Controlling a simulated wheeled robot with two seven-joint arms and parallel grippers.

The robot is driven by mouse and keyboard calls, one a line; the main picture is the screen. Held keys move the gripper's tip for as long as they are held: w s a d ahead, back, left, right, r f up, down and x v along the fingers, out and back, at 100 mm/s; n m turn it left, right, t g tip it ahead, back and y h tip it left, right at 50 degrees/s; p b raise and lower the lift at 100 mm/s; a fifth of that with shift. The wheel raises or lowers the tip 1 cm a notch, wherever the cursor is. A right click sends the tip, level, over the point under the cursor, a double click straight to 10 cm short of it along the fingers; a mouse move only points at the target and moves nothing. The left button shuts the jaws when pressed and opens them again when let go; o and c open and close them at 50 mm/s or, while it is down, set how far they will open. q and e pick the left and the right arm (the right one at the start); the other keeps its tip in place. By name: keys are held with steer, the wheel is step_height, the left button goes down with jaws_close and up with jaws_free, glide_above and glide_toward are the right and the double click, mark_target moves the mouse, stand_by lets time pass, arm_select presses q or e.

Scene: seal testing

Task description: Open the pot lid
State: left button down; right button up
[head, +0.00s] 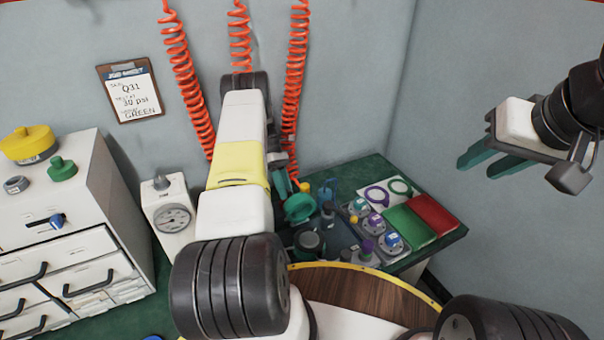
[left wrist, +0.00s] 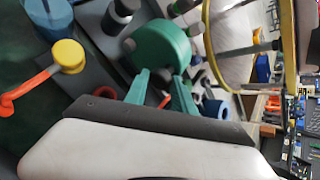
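A round green part (head: 300,207), which may be the pot lid, stands among dark fittings on the green bench top. In the left wrist view the round green part (left wrist: 160,45) lies just beyond my left gripper (left wrist: 160,78). The two green fingers are apart with nothing clearly held between them; I cannot tell whether they touch it. In the head view my left arm hides most of that gripper. My right gripper (head: 478,169) is open and empty, raised at the right by the wall. No pot body is clearly seen.
Coloured knobs on small blocks (head: 377,228), a green pad (head: 409,228) and a red pad (head: 433,214) lie right of the fittings. A pressure gauge (head: 172,217) and white drawers (head: 75,245) stand left. Orange coiled hoses (head: 187,85) hang behind. A round wooden top (head: 360,292) is nearer.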

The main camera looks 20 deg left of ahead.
arm_select(q)
steer(key=shift+w+a+f, duration=0.2)
steer(key=shift+w+f, duration=0.25)
steer(key=shift+w+a+f, duration=0.2)
steer(key=shift+w+f, duration=0.2)
steer(key=shift+f, duration=0.05)
steer(key=shift+d, duration=0.1)
steer(key=c, duration=1.1)
jaws_free()
steer(key=shift+w+d, duration=0.1)
steer(key=shift+o, duration=0.2)
steer(key=shift+r, duration=0.15)
